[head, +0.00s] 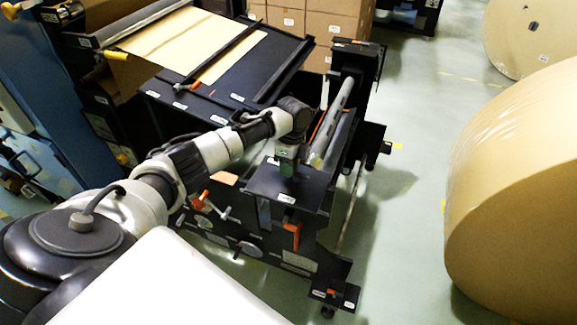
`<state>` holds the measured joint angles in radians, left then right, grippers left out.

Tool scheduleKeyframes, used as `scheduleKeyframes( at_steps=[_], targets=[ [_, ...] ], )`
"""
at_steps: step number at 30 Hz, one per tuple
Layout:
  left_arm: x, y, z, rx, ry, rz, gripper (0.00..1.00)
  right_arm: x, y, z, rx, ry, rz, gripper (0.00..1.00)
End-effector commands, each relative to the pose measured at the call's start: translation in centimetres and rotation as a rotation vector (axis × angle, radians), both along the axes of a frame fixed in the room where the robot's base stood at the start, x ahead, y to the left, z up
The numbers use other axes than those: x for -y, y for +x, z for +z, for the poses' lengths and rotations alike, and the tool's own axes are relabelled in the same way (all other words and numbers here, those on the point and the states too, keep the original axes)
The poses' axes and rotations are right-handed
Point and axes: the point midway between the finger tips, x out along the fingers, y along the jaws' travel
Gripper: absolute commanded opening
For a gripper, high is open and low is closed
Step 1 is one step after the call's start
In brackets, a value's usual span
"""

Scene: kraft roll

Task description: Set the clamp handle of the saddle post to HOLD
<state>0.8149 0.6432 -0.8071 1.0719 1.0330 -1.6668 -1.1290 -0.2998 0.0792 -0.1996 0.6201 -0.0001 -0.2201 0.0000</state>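My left arm reaches in from the lower left over a black machine stand. My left gripper (287,170) points down at the black top plate (262,187) of the near post, beside the end of a grey roller bar (330,130). Its fingertips are too small and hidden to tell whether they are open or hold anything. An orange handle (297,238) hangs on the post's near face, below the plate. Another orange-tipped lever (201,201) sits to its left. I cannot tell which is the clamp handle, and the labels are unreadable. My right gripper is not in view.
A large kraft roll (520,190) stands on the right, with another roll (530,38) behind it. Cardboard boxes (312,20) stand at the back. A table with brown paper (190,42) adjoins the stand. The green floor (405,235) between the stand and the rolls is clear.

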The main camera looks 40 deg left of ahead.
Motion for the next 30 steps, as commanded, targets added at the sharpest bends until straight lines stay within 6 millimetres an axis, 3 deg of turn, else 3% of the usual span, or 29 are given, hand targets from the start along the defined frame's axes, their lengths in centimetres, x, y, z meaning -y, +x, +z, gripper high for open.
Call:
scheduleKeyframes(
  at_steps=[1,4,15,30],
  targets=[
    [0.0,0.1,0.1,0.003,0.0,-0.001,0.29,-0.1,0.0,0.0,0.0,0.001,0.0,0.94],
    [0.0,0.1,0.1,0.002,0.0,0.0,0.45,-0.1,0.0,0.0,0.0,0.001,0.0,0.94],
    [0.0,0.2,0.6,0.003,0.0,0.002,0.45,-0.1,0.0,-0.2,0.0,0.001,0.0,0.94],
    [-0.4,1.9,9.2,0.004,-0.001,0.001,0.45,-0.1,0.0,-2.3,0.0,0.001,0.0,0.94]
  ],
)
